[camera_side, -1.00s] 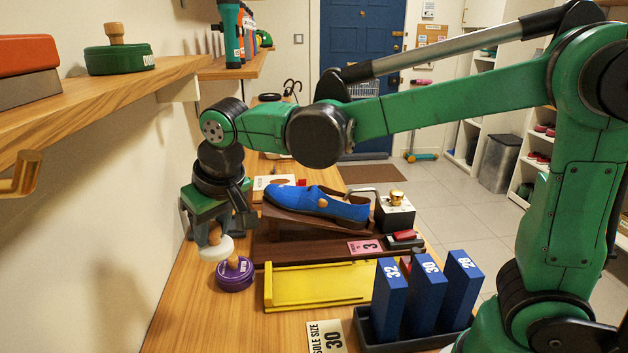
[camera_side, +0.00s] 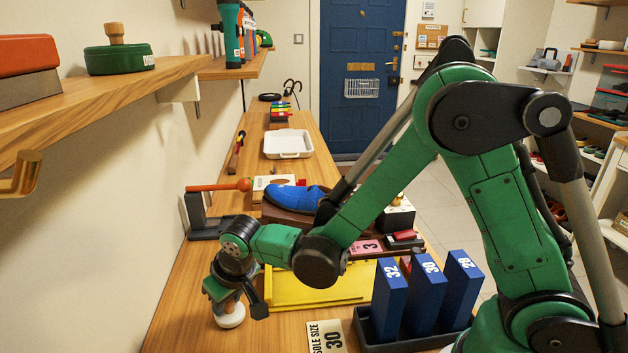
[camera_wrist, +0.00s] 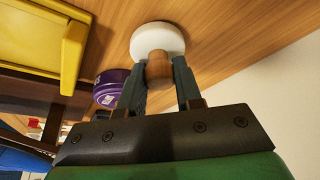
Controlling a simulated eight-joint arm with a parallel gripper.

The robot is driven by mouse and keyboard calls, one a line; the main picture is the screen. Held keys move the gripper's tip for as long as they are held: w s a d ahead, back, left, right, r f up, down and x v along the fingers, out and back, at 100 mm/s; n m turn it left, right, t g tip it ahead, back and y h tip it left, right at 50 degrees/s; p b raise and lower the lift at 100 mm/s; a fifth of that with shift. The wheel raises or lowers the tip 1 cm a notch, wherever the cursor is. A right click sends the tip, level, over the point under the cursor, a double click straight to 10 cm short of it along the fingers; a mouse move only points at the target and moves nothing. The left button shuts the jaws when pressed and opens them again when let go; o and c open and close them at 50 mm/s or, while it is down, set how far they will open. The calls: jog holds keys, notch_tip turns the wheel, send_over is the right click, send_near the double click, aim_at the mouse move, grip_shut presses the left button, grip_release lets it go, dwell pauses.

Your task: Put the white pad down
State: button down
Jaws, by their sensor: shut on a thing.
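The white pad (camera_side: 230,317) is a round white disc with a short wooden knob. In the side view it is at the near left of the wooden bench, low at the bench top. The wrist view also shows the pad (camera_wrist: 157,39) against the bench wood, with its knob (camera_wrist: 157,69) between my fingers. My gripper (camera_wrist: 160,76) is shut on that knob. I cannot tell whether the pad touches the bench.
The purple tin (camera_wrist: 110,88) stands beside the pad in the wrist view; my arm hides it in the side view. The yellow tray (camera_side: 290,292) is to the right.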

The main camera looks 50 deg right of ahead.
jog(key=shift+f, duration=0.1)
jog(key=c, duration=0.6)
grip_release()
jog(key=v, duration=1.2)
jog(key=s+d+t, duration=0.2)
jog(key=s+d, duration=0.4)
jog(key=d, duration=0.3)
jog(key=shift+d+r+t, duration=0.25)
jog(key=shift+r+t, duration=0.05)
jog(key=shift+r, duration=0.2)
